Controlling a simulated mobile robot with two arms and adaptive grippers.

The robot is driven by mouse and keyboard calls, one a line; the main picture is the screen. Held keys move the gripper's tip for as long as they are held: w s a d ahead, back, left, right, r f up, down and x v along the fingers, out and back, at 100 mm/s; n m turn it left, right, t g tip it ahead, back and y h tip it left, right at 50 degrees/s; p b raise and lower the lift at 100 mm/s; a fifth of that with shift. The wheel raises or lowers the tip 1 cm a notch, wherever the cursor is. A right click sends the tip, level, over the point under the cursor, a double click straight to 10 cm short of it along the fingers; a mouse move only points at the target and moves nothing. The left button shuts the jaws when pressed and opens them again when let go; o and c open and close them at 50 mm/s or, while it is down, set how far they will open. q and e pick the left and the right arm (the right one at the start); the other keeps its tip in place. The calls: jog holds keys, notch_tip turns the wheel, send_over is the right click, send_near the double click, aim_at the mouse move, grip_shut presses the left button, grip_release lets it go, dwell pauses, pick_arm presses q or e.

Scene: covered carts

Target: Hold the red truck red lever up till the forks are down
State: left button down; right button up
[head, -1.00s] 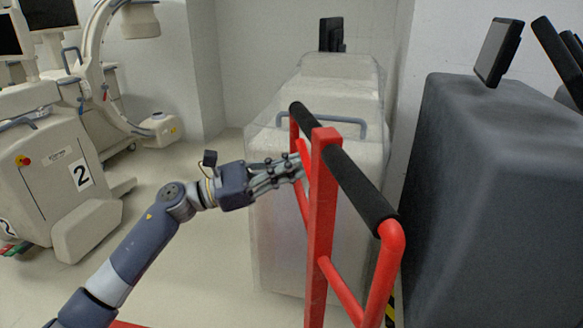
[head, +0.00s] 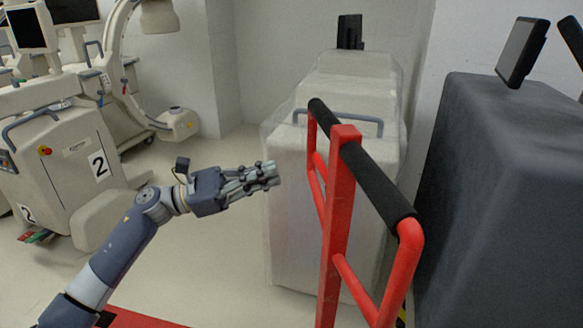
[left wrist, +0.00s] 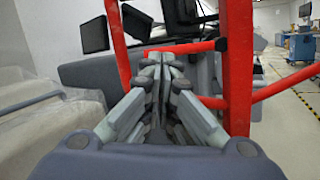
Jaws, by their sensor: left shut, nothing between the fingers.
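The red truck's handle frame (head: 338,220) stands upright right of centre in the head view, with a black padded grip (head: 365,175) along its top. It also shows in the left wrist view as red posts (left wrist: 238,80) and crossbars. A thin red bar (left wrist: 180,48) crosses there beyond my fingers; I cannot tell whether it is the red lever. My left gripper (head: 276,174) is shut and empty, left of the frame and apart from it. Its closed fingers (left wrist: 162,62) also show in the left wrist view. The forks cannot be made out. My right gripper is not in view.
A plastic-covered cart (head: 335,150) stands behind the frame. A dark covered cart (head: 490,200) stands close on the right. Beige medical equipment (head: 70,165) marked 2 stands at left. A flat red piece (head: 140,319) shows at the bottom edge. Floor (head: 215,255) between is clear.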

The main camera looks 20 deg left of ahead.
pick_arm(q)
jog(key=shift+v, duration=1.65)
jog(key=shift+w+f, duration=0.1)
jog(key=shift+f, duration=0.05)
